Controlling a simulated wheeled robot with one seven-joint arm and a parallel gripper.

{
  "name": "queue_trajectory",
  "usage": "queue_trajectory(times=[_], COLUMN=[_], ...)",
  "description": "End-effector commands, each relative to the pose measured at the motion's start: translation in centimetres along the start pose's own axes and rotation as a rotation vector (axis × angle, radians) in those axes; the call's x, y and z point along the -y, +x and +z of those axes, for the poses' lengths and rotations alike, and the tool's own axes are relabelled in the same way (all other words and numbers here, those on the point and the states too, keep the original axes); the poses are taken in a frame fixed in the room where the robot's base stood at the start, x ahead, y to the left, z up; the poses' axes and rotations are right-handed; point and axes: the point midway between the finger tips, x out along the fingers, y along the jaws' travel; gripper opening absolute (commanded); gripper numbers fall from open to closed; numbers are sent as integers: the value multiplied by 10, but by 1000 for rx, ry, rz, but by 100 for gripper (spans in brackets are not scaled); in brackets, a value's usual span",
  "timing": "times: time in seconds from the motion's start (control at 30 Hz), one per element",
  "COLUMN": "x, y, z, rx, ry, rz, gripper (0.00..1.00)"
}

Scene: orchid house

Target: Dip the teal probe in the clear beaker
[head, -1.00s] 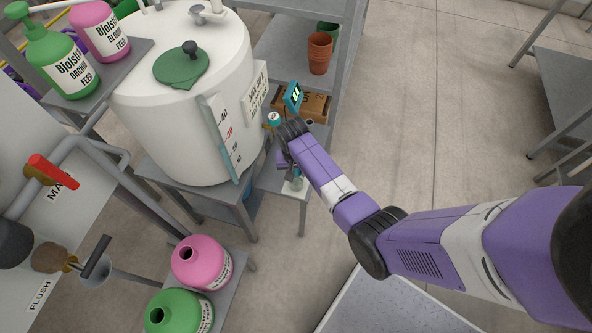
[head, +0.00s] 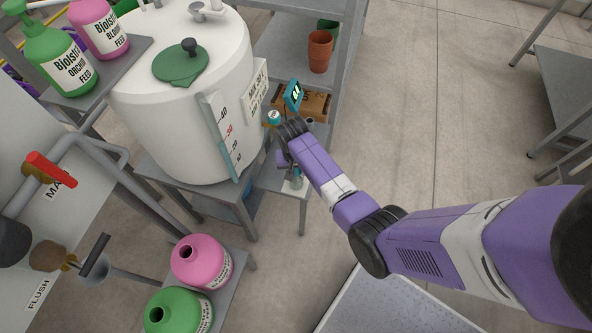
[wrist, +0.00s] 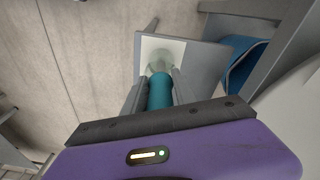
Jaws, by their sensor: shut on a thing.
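The teal probe (wrist: 160,92) is held between the two dark fingers of my gripper (wrist: 159,88) in the wrist view. Its far end points at the clear beaker (wrist: 172,52), which stands on a white square (wrist: 148,44) on a small grey stand. The probe's end overlaps the beaker's near side in this view; I cannot tell whether the tip is inside it or above it.
A large white tank (head: 185,120) stands close at left. A teal-topped item (head: 274,118) is near the wrist. A blue container (wrist: 240,62) is below the stand. Open floor lies right.

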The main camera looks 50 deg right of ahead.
Motion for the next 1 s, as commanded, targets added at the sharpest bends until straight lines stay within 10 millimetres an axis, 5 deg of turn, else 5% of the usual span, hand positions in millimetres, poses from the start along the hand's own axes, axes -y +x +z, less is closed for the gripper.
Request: queue_trajectory(times=[0.37, 1.0], x=[0, -2], y=[-2, -36], z=[0, -4], rx=[0, 0], ry=[0, 0], rz=[0, 0], gripper=[0, 0])
